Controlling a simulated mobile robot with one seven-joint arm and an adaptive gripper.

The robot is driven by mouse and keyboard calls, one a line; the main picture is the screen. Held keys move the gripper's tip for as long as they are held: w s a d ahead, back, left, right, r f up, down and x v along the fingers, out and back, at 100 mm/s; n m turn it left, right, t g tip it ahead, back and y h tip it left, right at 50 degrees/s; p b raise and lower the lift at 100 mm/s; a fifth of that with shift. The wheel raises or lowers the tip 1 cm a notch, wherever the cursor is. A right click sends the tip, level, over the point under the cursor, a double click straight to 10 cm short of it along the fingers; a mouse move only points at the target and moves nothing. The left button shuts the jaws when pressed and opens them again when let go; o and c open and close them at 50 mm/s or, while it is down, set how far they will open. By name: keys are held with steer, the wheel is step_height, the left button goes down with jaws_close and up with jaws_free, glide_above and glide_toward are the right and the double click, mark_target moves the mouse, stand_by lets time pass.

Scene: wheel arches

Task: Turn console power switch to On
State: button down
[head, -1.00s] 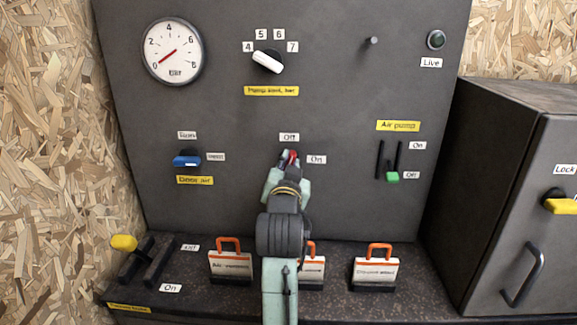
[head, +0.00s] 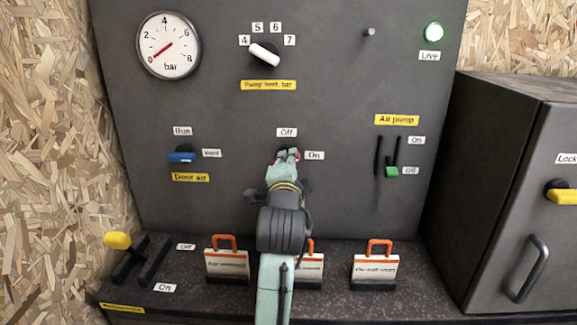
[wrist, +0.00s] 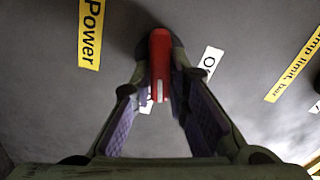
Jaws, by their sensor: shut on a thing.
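The red power switch (wrist: 160,62) shows between my two fingers in the wrist view. Its white mark is at the lower end, towards a label (wrist: 147,106) half hidden behind the fingers. My gripper (wrist: 161,80) is shut on the switch; in the head view it (head: 284,157) covers most of it. The "Off" label (head: 286,132) is above the switch and the "On" label (head: 314,155) to its right. The yellow "Power" label (wrist: 90,32) shows in the wrist view. The Live lamp (head: 434,32) glows green-white.
The blue door-air knob (head: 182,157) is left of my gripper. The white pump-limit knob (head: 264,53) is above. Orange-handled tags (head: 379,267) stand on the ledge below. A cabinet (head: 515,200) stands at the right.

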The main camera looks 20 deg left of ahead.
steer(key=shift+f+m+b, duration=0.1)
steer(key=shift+m+b, duration=0.45)
steer(key=shift+m, duration=0.95)
steer(key=c, duration=1.6)
jaws_free()
steer(key=shift+o, duration=0.2)
steer(key=v, duration=0.7)
steer(key=shift+s, duration=0.25)
steer(key=shift+d, duration=0.1)
